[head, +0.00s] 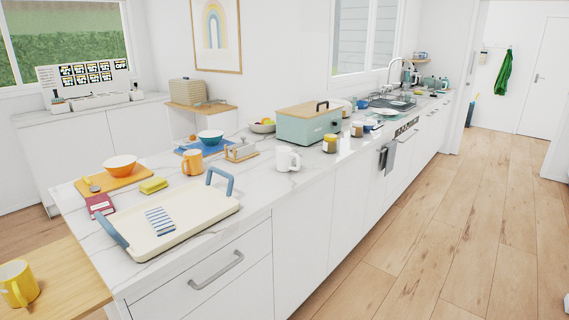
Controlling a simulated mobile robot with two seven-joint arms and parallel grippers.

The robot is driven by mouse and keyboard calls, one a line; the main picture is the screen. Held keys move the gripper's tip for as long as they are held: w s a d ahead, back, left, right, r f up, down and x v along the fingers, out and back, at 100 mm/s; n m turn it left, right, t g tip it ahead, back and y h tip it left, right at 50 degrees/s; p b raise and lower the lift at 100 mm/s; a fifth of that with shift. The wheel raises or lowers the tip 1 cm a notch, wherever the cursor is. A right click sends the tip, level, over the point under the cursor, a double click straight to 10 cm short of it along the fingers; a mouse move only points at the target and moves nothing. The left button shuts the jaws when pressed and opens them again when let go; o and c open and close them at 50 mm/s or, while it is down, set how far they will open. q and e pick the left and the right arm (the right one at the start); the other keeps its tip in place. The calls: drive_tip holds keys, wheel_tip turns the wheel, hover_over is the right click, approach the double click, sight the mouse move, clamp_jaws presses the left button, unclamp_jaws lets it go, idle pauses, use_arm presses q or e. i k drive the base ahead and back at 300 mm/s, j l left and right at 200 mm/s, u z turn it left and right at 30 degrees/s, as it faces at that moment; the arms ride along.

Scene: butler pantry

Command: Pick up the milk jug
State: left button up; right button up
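A white jug (287,159) with a side handle stands upright on the white marble counter, near its front edge and right of the middle of the counter's near part. It looks like the milk jug, though it is small and its spout is hard to make out. Nothing touches it. Neither of my grippers shows in the head view.
Near the jug are a wooden butter-dish-like stand (240,151), an orange mug (192,163), a teal box with wooden lid (308,125) and a jar (330,144). A cream tray (205,217) with blue handles lies nearer. The wooden floor (450,220) at right is clear.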

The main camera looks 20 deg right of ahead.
sight(283, 154)
drive_tip(key=l+u, duration=0.15)
drive_tip(key=u, duration=0.25)
drive_tip(key=i+l+u, duration=0.1)
drive_tip(key=u, duration=0.3)
drive_tip(key=l+u, duration=0.5)
drive_tip(key=l, duration=0.65)
drive_tip(key=l+u, duration=0.2)
drive_tip(key=l, duration=0.9)
